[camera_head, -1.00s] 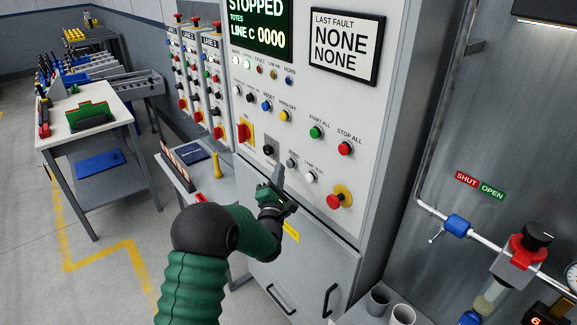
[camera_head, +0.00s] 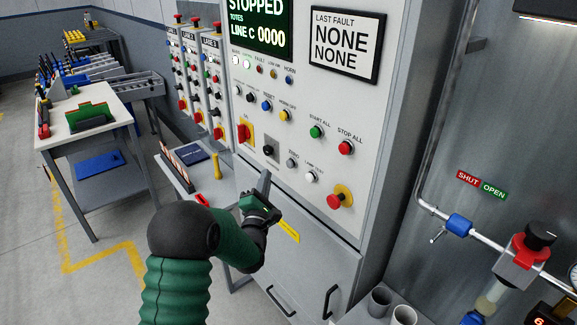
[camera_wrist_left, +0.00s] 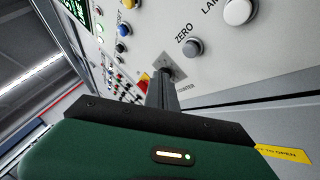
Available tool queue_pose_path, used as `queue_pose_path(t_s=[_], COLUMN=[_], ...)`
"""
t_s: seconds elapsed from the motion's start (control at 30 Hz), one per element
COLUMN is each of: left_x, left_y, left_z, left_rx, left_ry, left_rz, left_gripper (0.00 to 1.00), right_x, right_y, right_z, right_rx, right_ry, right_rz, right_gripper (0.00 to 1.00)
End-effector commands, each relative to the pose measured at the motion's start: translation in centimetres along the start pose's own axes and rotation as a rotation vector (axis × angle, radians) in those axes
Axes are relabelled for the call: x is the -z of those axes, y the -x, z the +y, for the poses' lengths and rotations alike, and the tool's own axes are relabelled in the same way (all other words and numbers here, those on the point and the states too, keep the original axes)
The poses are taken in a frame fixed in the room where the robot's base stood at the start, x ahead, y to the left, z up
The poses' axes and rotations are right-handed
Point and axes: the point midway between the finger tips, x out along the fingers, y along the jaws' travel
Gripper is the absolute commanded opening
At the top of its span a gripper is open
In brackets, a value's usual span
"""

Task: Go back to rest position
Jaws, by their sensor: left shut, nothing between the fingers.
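My left gripper (camera_head: 262,187) is shut and empty in the head view, at the end of my green and black arm coming in from below. It is in front of the lower part of the control panel (camera_head: 330,85), below the black selector knob (camera_head: 268,151). In the left wrist view the shut fingers (camera_wrist_left: 162,92) point toward the panel, with the knob (camera_wrist_left: 167,70) just past their tips. I cannot tell the exact gap from fingertips to panel. My right gripper is not in view.
Panel buttons stick out nearby, including a red mushroom button (camera_head: 338,199) and a grey one (camera_head: 291,160). A small side table (camera_head: 178,173) stands left of the cabinet. A pipe with a blue valve (camera_head: 458,224) and grey cups (camera_head: 379,299) are on the right. Open floor (camera_head: 100,215) lies left.

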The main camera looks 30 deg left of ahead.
Motion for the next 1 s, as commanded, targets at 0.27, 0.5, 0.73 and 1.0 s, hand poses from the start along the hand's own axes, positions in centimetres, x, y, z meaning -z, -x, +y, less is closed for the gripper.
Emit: queue_pose_path(t_s=[0.27,0.5,0.73,1.0], left_x=[0.0,-0.1,-3.6,-4.2], left_y=[0.0,0.0,5.0,27.1], left_z=[0.0,-0.2,-7.1,-13.6], left_rx=[0.000,0.009,0.437,1.212], left_ry=[0.000,-0.010,-0.558,-1.540], left_rz=[0.000,0.001,-0.032,-0.714], left_gripper=[0.00,0.00,0.00,0.00], right_x=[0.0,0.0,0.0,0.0], right_y=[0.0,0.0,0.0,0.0], right_z=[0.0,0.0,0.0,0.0], right_rx=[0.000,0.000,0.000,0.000], right_ry=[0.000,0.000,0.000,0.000], right_rz=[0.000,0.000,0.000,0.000], right_gripper=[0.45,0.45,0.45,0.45])
